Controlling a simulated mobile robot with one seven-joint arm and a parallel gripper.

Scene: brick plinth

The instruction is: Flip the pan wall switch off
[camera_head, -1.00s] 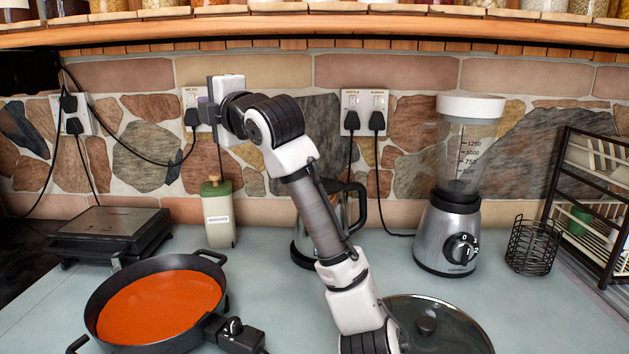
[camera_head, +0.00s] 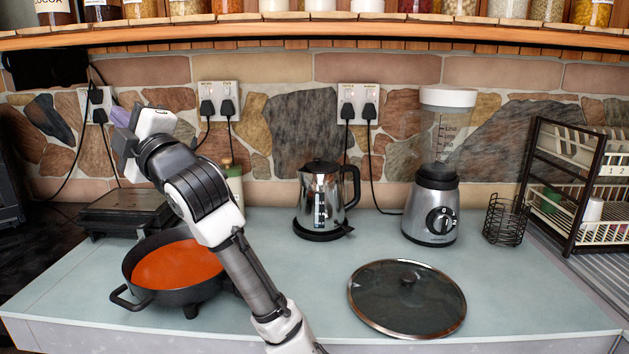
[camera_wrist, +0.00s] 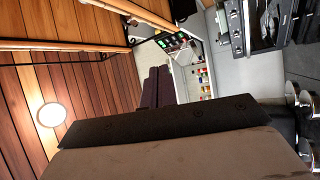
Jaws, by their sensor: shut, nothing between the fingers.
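The middle double wall socket (camera_head: 218,98) has two black plugs in it and small switches above them. Another double socket (camera_head: 96,104) is at the left and a third (camera_head: 358,100) at the right. The labels and switch positions are too small to read here, so I cannot tell which switch is the pan's. The black pan (camera_head: 185,292) with orange-red contents stands on the counter at front left. My gripper (camera_head: 121,116) is raised in front of the wall, between the left and middle sockets. Its dark purple fingers (camera_wrist: 155,88) are together and empty in the wrist view.
A kettle (camera_head: 321,198), a blender (camera_head: 434,190) and a glass lid (camera_head: 407,300) stand on the counter (camera_head: 300,270). A dish rack (camera_head: 580,190) is at the right. A shelf of jars (camera_head: 300,30) overhangs the wall. Plug cables hang down the wall.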

